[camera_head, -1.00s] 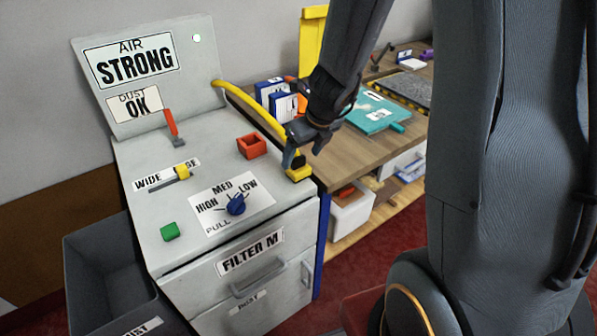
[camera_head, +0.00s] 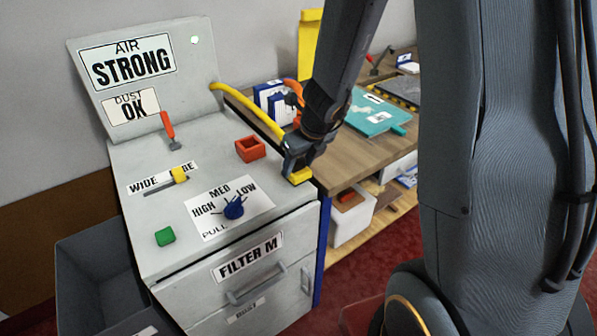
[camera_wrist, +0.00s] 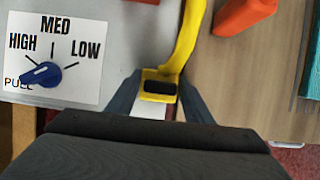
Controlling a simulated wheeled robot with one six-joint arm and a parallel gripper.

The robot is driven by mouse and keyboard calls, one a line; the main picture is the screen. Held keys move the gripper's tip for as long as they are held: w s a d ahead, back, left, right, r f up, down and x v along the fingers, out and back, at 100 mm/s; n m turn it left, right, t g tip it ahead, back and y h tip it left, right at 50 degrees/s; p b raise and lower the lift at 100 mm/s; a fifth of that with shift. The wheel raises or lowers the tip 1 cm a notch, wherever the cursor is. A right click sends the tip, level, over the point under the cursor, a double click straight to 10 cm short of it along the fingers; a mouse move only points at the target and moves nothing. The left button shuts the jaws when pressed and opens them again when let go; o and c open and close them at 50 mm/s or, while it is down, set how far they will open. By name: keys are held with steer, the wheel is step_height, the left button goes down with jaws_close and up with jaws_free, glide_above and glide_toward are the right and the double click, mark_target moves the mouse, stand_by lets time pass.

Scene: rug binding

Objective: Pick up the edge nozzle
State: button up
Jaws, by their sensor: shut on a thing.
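The edge nozzle (camera_head: 297,176) is a small yellow piece with a dark part, at the right front corner of the grey machine top. A yellow hose (camera_head: 247,100) runs to it from the back panel. In the wrist view the nozzle (camera_wrist: 158,87) shows as a yellow frame around a dark middle, with the hose (camera_wrist: 186,38) curving up behind it. My gripper (camera_head: 297,166) is over the nozzle, its fingers on either side of it. In the wrist view my gripper (camera_wrist: 158,100) is shut on the nozzle. The nozzle's underside is hidden.
A red open box (camera_head: 250,150), a blue knob (camera_head: 234,208), a yellow slider (camera_head: 179,175), a red lever (camera_head: 169,130) and a green button (camera_head: 165,236) are on the machine top. A wooden bench (camera_head: 345,160) to the right holds a teal item (camera_head: 375,112) and blue-white boxes (camera_head: 283,108).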

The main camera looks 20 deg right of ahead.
mark_target(298, 159)
step_height(298, 159, up, 10)
steer(key=p, duration=0.8)
steer(key=o, duration=0.3)
steer(key=shift+c, duration=0.2)
